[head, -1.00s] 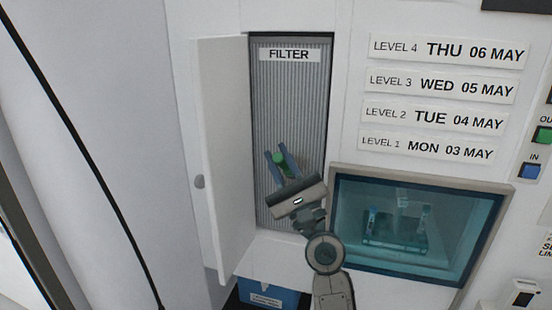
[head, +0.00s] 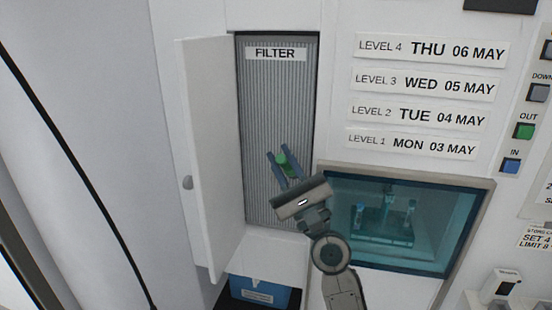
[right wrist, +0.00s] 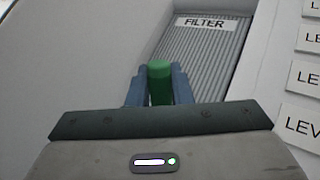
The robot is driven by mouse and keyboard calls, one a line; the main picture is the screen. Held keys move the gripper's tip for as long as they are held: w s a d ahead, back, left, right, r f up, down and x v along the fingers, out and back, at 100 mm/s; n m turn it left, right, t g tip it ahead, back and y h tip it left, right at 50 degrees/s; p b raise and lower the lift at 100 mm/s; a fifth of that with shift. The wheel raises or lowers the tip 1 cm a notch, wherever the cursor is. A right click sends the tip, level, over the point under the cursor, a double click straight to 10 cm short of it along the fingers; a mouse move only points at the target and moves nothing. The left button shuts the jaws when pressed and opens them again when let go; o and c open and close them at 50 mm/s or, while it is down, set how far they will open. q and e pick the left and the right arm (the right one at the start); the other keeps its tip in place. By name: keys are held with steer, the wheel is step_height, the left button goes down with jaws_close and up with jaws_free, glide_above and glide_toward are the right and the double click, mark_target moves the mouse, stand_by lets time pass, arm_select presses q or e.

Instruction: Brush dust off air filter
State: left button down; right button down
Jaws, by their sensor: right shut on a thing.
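The air filter (head: 277,110) is a tall grey pleated panel labelled FILTER, set in a recess in the white cabinet. It also shows in the right wrist view (right wrist: 198,55). My right gripper (head: 282,160) is in front of the filter's lower half, its two blue-grey fingers shut on a green cylindrical thing (right wrist: 160,82), which looks like a handle. Any bristles are hidden, and I cannot tell whether the held thing touches the filter. I cannot make out dust on the pleats. My left gripper is not in view.
A white door (head: 210,150) stands open left of the filter. A teal window (head: 400,225) with a small rack inside is at the lower right. A blue box (head: 259,292) sits below the filter. Level labels (head: 430,85) and buttons (head: 523,130) are on the right.

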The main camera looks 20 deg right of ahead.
steer(key=shift+s+d, duration=0.15)
steer(key=shift+d, duration=0.1)
steer(key=shift+a, duration=0.2)
steer(key=w+a+b, duration=0.1)
steer(key=w+a, duration=0.1)
steer(key=shift+w+a, duration=0.1)
steer(key=shift+a, duration=0.3)
stand_by(0.4)
steer(key=shift+d, duration=0.1)
